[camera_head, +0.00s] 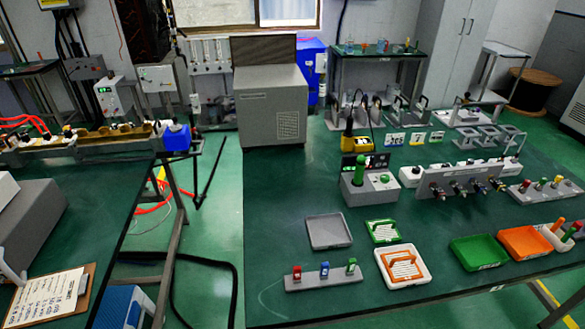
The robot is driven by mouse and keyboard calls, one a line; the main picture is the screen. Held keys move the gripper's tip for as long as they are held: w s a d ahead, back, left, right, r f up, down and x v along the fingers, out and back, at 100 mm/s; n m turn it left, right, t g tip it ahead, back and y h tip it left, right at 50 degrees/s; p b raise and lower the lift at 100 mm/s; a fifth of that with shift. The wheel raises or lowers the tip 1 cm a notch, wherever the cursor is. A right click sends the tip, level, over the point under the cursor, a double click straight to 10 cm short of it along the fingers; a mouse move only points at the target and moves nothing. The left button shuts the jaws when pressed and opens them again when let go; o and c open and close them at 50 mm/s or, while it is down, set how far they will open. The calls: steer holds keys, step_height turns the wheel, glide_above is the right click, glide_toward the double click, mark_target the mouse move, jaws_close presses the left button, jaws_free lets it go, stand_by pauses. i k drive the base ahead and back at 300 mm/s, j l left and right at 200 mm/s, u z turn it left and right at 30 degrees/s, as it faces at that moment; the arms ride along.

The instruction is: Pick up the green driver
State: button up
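A green upright handle (358,170) stands in a small grey box (367,190) near the middle of the right-hand table; it may be the green driver, but its shape is too small to be sure. A low grey rack (323,281) nearer the front holds red, blue and green capped pieces; its green piece (351,266) stands at the right end. My gripper is not in view.
The dark green table (275,218) has bare space at its left. A grey tray (328,231), a green tray (478,251), an orange tray (525,242) and a white-and-orange tray (403,265) lie along the front. A large grey cabinet (271,105) stands at the back.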

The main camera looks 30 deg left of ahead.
mark_target(357, 181)
steer(key=i+u, duration=0.2)
steer(key=u, duration=0.25)
steer(key=i+u, duration=0.15)
steer(key=u, duration=0.3)
steer(key=i+u, duration=0.2)
steer(key=u, duration=0.25)
steer(key=i+l+u, duration=0.15)
steer(key=u, duration=0.35)
steer(key=i+l+u, duration=0.15)
steer(key=u, duration=0.15)
